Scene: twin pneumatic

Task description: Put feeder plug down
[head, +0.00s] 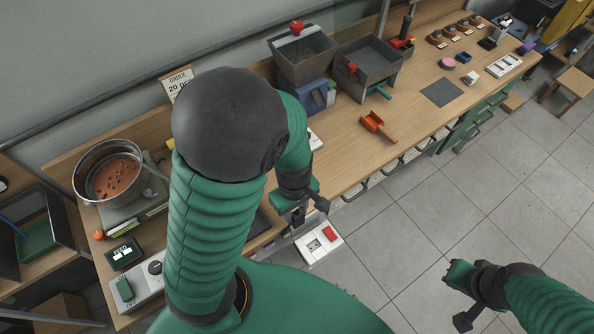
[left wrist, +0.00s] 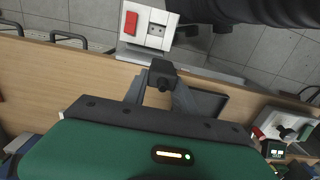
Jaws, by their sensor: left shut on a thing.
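My left gripper (head: 298,214) is shut on the feeder plug (left wrist: 162,74), a small black block between its fingertips. The held plug is small and mostly hidden in the head view. It is held above the bench's front edge, apart from the white socket box (head: 318,243). That box has a red switch and a socket face, and also shows at the top of the left wrist view (left wrist: 148,26). My right gripper (head: 458,296) is at the lower right over the floor, away from the bench; its finger gap is unclear.
The wooden bench (head: 340,150) runs diagonally. A steel bowl (head: 88,170) of brown pieces stands at the left, and grey hoppers (head: 303,58) stand at the back. A red scoop (head: 373,121) lies on the bench. A dark flat tray (left wrist: 212,104) lies below the left fingers.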

